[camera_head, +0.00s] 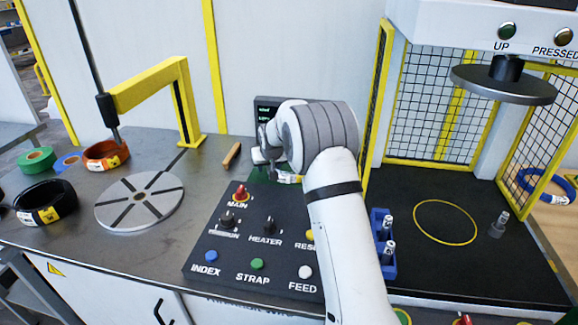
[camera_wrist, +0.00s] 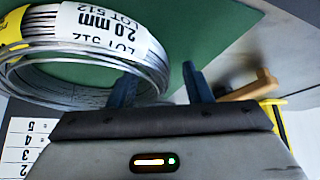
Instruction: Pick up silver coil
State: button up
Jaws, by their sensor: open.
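The silver coil (camera_wrist: 80,75) is a ring of bare wire with a white and yellow label reading 2.0 mm, LOT 512. It lies on a green mat (camera_wrist: 205,30) in the upper left of the wrist view. My gripper (camera_wrist: 158,72) is open, its two dark blue fingers apart. The left finger overlaps the right edge of the coil in the picture; I cannot tell whether it touches. The right finger is over the mat, clear of the coil. In the camera_head view my arm hides most of the coil and mat behind the control panel.
A wooden-handled tool (camera_head: 231,155) lies left of my gripper. The control panel (camera_head: 255,240) stands in front, with a blue holder (camera_head: 388,265) beside it. Black (camera_head: 45,203), orange (camera_head: 105,155) and green (camera_head: 36,160) coils sit at left around a grey turntable (camera_head: 155,200).

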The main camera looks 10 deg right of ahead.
grip_shut()
dwell(0.3)
jog(key=shift+r, duration=0.1)
dwell(0.4)
